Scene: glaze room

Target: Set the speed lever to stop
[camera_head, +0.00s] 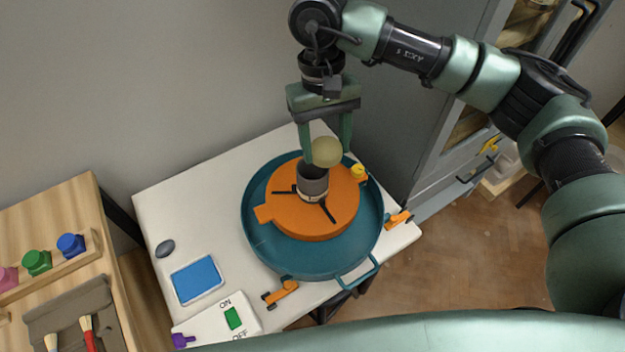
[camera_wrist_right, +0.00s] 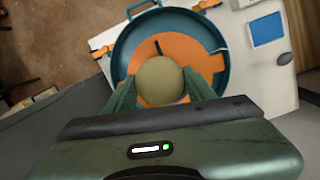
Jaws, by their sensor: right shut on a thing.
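A purple lever-like part (camera_head: 183,341) sits at the left end of a white control box (camera_head: 208,327); I cannot read its setting. The box has a green switch (camera_head: 233,318) between the words ON and OFF. My right gripper (camera_head: 327,150) is shut on a round beige ball (camera_head: 327,153), held over the wheel, far from the lever. The ball also shows in the right wrist view (camera_wrist_right: 160,80) between the fingers. My left gripper is not in view.
An orange wheel head (camera_head: 318,226) in a teal basin (camera_head: 265,250) carries a dark cup (camera_head: 313,182) close to the ball. A blue pad (camera_head: 197,279) and grey stone (camera_head: 165,248) lie on the white table (camera_head: 165,210). A wooden bench (camera_head: 55,225) with paint jars stands left.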

